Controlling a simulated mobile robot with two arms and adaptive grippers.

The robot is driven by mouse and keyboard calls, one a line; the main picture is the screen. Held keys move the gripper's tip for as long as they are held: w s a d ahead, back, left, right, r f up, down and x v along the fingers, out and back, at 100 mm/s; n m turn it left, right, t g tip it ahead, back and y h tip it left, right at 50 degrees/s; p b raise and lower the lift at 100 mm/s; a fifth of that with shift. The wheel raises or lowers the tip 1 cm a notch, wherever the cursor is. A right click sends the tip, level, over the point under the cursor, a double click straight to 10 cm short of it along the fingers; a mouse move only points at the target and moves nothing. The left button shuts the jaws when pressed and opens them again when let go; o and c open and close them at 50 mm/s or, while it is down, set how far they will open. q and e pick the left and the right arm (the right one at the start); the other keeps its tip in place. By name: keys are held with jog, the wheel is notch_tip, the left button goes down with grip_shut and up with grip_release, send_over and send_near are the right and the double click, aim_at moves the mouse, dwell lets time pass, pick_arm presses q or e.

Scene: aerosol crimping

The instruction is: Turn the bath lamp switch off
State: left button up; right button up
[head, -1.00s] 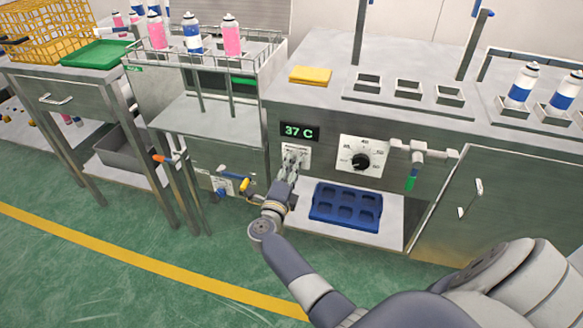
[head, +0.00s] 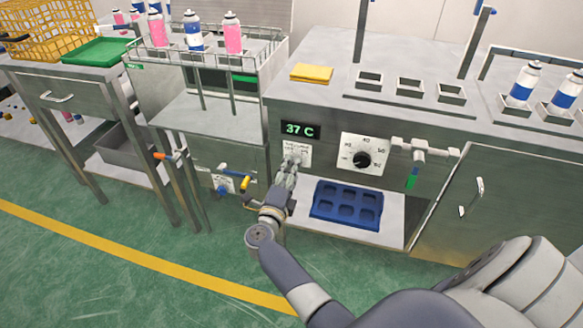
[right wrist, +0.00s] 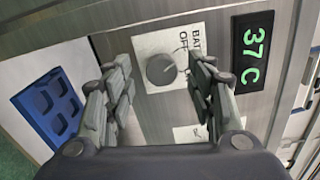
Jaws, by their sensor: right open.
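The bath lamp switch is a round grey knob on a white plate (head: 304,149) on the bench's steel front, below the 37 C display. In the right wrist view the knob (right wrist: 162,69) shows face-on, beside lettering that includes "OFF". Its exact pointer position is hard to read. My right gripper (head: 290,170) is in front of the plate and slightly below it in the head view. In the right wrist view its fingers (right wrist: 160,88) are spread, one on each side of the knob, with nothing between them and apart from the knob. My left gripper is not seen.
A dial (head: 362,159) with numbers is right of the switch. A pipe valve with a green handle (head: 412,178) is farther right. A blue tray (head: 345,203) sits on the shelf below. A yellow-handled valve (head: 245,183) is at lower left. The green floor in front is open.

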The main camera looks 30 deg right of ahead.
jog(key=v, duration=0.5)
jog(key=shift+a, duration=0.1)
dwell(0.3)
